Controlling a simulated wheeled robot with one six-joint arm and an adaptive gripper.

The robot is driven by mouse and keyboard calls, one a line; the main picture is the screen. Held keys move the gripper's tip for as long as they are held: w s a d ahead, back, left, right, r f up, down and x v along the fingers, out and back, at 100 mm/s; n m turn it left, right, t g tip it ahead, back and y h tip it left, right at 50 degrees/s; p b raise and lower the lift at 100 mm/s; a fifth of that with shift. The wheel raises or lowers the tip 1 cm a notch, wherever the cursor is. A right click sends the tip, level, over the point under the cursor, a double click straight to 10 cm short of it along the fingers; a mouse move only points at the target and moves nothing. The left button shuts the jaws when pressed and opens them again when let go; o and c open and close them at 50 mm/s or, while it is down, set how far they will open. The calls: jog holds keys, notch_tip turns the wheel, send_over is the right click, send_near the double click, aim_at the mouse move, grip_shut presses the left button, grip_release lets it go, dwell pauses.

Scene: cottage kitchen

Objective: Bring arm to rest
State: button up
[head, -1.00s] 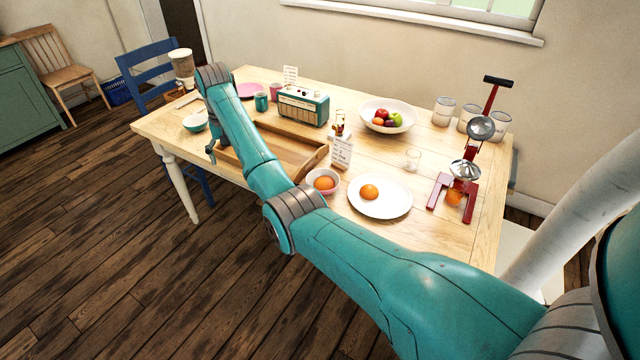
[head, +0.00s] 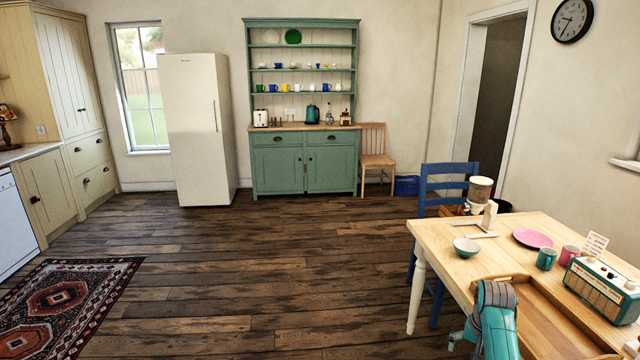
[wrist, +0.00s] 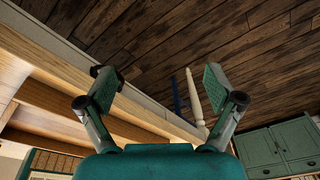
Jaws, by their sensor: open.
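My teal arm (head: 495,318) enters the head view at the bottom right, over the near side of the table (head: 470,240) and beside the wooden tray (head: 540,305). My gripper (wrist: 160,82) shows in the wrist view with its two fingers spread wide apart. Nothing is between the fingers. The table edge and the dark floor lie beyond them. In the head view most of my gripper is hidden or cut off by the bottom of the picture.
The table holds a bowl (head: 466,247), a pink plate (head: 532,238), cups (head: 546,258) and a radio (head: 603,289). A blue chair (head: 447,185) stands behind it. A fridge (head: 198,128) and a green dresser (head: 302,165) line the far wall. The wooden floor (head: 270,260) at centre is clear.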

jog(key=s+a+f+n+t, duration=0.1)
jog(key=s+a+f+t, duration=0.1)
jog(key=s+a+f, duration=0.5)
jog(key=s+a+f+n+t, duration=0.15)
jog(key=s+f, duration=0.35)
jog(key=f, duration=0.6)
jog(key=s+a+f+t, duration=0.15)
jog(key=s+a, duration=0.25)
jog(key=s, duration=0.5)
jog(key=s+a+f+t, duration=0.15)
jog(key=s+a, duration=0.25)
jog(key=s, duration=0.4)
jog(key=s+a+r+n+t, duration=0.1)
jog(key=s+a+r+t, duration=0.1)
jog(key=s+r, duration=0.5)
jog(key=s+a+r+n+t, duration=0.1)
jog(key=s+a+r, duration=0.1)
jog(key=s, duration=0.9)
jog(key=s+a+r+t, duration=0.1)
jog(key=s+r, duration=0.4)
jog(key=r, duration=0.4)
jog(key=s+a+r+n+t, duration=0.1)
jog(key=s+r+t, duration=0.1)
jog(key=s+r, duration=0.4)
notch_tip(320, 180, up, 4)
jog(key=shift+s+y, duration=0.15)
jog(key=shift+y, duration=0.15)
jog(key=shift+n+t, duration=0.25)
